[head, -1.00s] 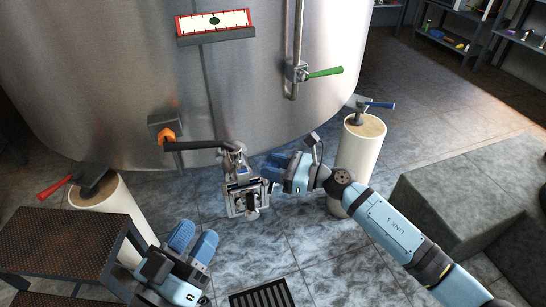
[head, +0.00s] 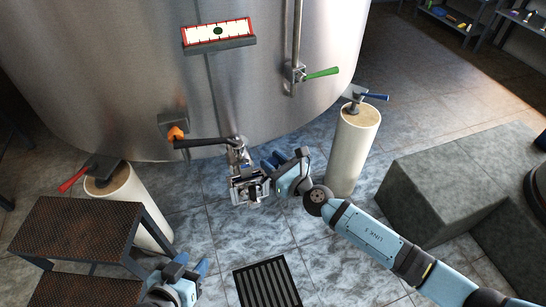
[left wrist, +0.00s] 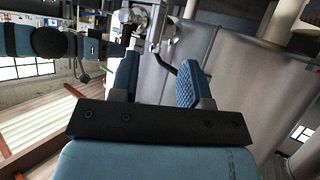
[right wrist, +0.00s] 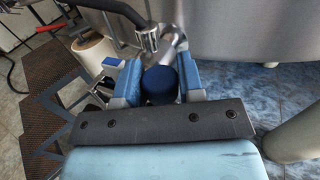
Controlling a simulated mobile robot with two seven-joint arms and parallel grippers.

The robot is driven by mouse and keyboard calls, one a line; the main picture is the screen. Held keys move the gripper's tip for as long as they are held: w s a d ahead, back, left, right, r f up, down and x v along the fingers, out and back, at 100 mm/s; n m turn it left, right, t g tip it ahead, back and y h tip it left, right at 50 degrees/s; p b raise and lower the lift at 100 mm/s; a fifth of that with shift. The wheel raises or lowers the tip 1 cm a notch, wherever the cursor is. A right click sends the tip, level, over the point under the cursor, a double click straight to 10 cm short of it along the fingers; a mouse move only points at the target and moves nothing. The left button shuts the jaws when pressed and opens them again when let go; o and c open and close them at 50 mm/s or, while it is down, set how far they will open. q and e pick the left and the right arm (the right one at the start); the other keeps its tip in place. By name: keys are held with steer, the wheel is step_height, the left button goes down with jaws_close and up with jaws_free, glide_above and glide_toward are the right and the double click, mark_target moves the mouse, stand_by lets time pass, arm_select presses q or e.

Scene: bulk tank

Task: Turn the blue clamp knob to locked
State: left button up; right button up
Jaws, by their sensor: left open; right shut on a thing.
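The blue clamp knob (right wrist: 160,84) is a round dark blue piece. In the right wrist view it sits between the fingers of my right gripper (right wrist: 160,80), which is shut on it. The metal clamp fitting (head: 246,186) is at the outlet by the tank's base; in the head view my right gripper (head: 275,163) comes to it from the right and hides the knob. The knob's locked or unlocked marking cannot be read. My left gripper (head: 190,268) is open and empty, low in the head view, apart from the clamp. Its spread fingers also show in the left wrist view (left wrist: 158,80).
The steel tank (head: 120,80) fills the back. Pale posts stand left (head: 140,215) and right (head: 352,150). Metal steps (head: 75,230) are at left, grey blocks (head: 440,190) at right, a floor grate (head: 267,284) in front.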

steer(key=shift+s+m+p, duration=0.1)
steer(key=shift+m+p, duration=0.2)
steer(key=shift+m, duration=0.1)
steer(key=shift+r+m+t+h+p, duration=0.1)
steer(key=shift+m+t+h+p, duration=0.8)
steer(key=shift+h+p, duration=0.45)
steer(key=shift+m+t+h+p, duration=0.4)
steer(key=shift+t+h, duration=0.1)
steer(key=shift+h, duration=0.55)
steer(key=o, duration=0.9)
